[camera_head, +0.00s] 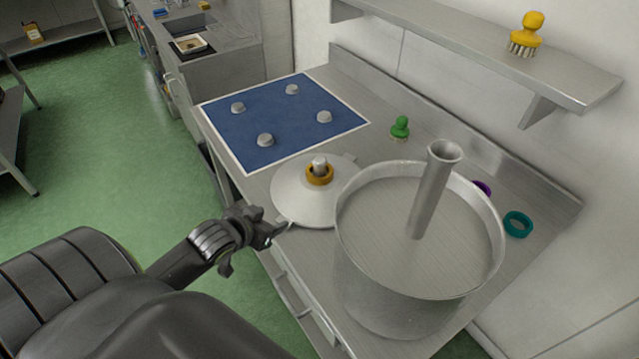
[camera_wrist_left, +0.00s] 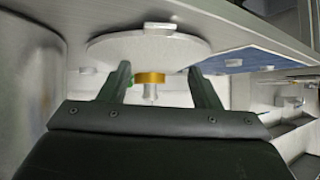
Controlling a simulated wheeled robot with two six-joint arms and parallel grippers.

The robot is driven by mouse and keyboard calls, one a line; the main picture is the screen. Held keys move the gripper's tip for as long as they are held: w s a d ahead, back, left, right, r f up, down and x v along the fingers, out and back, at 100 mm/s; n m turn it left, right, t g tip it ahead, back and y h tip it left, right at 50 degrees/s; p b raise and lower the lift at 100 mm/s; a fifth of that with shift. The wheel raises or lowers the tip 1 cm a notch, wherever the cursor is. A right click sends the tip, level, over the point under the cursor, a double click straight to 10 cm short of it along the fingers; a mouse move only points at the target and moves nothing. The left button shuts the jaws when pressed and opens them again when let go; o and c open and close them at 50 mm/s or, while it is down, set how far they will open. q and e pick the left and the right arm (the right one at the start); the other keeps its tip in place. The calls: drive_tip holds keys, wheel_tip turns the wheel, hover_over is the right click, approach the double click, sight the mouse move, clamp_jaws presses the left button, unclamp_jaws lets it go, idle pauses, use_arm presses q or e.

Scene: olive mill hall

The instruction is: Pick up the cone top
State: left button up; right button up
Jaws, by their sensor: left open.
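The cone top (camera_head: 293,197) is a pale grey, shallow cone-shaped lid lying on the steel counter, with a yellow-orange ring (camera_head: 320,175) around a short steel knob (camera_head: 319,162) at its middle. My left gripper (camera_head: 264,238) is open and empty, just off the lid's near left edge. In the left wrist view the picture is upside down. There the cone top (camera_wrist_left: 150,52), the ring (camera_wrist_left: 149,78) and the knob (camera_wrist_left: 150,92) show between the two spread fingers (camera_wrist_left: 160,72), with no contact visible. My right gripper is not in view.
A large steel basin (camera_head: 385,275) with an upright tube (camera_head: 432,190) stands right of the lid. A blue mat (camera_head: 285,122) with several grey knobs lies behind.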

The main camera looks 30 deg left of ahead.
use_arm(q)
drive_tip(key=w+r+t+h, duration=0.25)
drive_tip(key=w+r, duration=0.25)
drive_tip(key=r, duration=0.3)
drive_tip(key=p, duration=0.1)
approach(315, 165)
drive_tip(key=shift+m+y, duration=0.25)
drive_tip(key=shift+m, duration=0.15)
drive_tip(key=x, duration=0.6)
drive_tip(key=shift+w+d, duration=0.15)
drive_tip(key=shift+w, duration=0.15)
drive_tip(key=shift+w+d+f+t+p, duration=0.1)
drive_tip(key=shift+w+f+t+p, duration=0.2)
drive_tip(key=shift+w, duration=0.25)
drive_tip(key=shift+p+x, duration=0.35)
drive_tip(key=shift+x, duration=1.75)
drive_tip(key=shift+f, duration=0.15)
